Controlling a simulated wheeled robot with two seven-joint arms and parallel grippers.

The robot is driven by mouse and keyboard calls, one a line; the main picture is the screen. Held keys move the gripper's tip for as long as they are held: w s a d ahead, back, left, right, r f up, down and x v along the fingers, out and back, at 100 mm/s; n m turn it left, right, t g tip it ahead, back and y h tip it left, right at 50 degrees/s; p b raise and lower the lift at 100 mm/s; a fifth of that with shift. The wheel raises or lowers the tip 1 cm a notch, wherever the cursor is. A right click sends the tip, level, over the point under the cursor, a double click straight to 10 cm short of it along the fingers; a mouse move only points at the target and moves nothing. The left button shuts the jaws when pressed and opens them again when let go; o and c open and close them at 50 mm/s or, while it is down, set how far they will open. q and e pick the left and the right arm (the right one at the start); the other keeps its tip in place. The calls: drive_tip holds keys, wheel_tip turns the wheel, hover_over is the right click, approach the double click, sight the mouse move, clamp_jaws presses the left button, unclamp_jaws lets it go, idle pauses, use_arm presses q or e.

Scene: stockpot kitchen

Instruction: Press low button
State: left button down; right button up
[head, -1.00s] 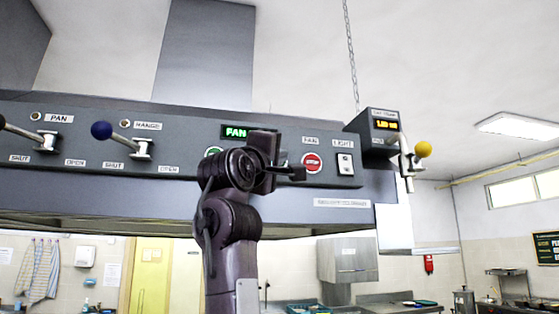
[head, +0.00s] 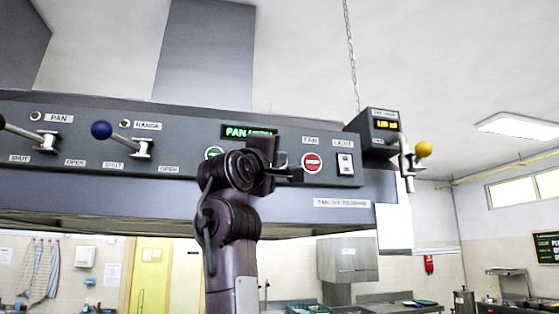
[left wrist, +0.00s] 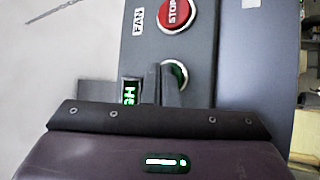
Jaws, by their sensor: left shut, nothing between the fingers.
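The fan panel on the hood front holds a red STOP button (head: 311,163) and a green-ringed button (head: 213,152) at the left. My left gripper (head: 287,172) is shut and empty in front of the panel, between these two buttons. In the left wrist view, its fingers (left wrist: 162,84) partly cover a round button (left wrist: 177,72) with a metal rim and green edge. Whether they touch it I cannot tell. No label reading LOW is legible. The lit green display (head: 250,132) reads FAN, its further letters partly hidden; it also shows in the left wrist view (left wrist: 130,93).
A light switch (head: 345,164) sits right of the STOP button. Levers with a blue knob (head: 101,130) and a yellow knob (head: 423,149) stick out from the hood. A small box with an orange display (head: 385,125) stands at the panel's right end.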

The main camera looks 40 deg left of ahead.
use_arm(q)
drive_tip(key=shift+w+a, duration=0.1)
idle(0.5)
drive_tip(key=shift+s+d+b, duration=0.35)
drive_tip(key=shift+s+d, duration=0.15)
drive_tip(key=shift+d, duration=0.05)
drive_tip(key=s+d+b, duration=0.1)
drive_tip(key=s+d, duration=0.2)
drive_tip(key=d, duration=0.1)
drive_tip(key=shift+s, duration=0.15)
idle(0.4)
drive_tip(key=shift+a, duration=0.1)
idle(0.5)
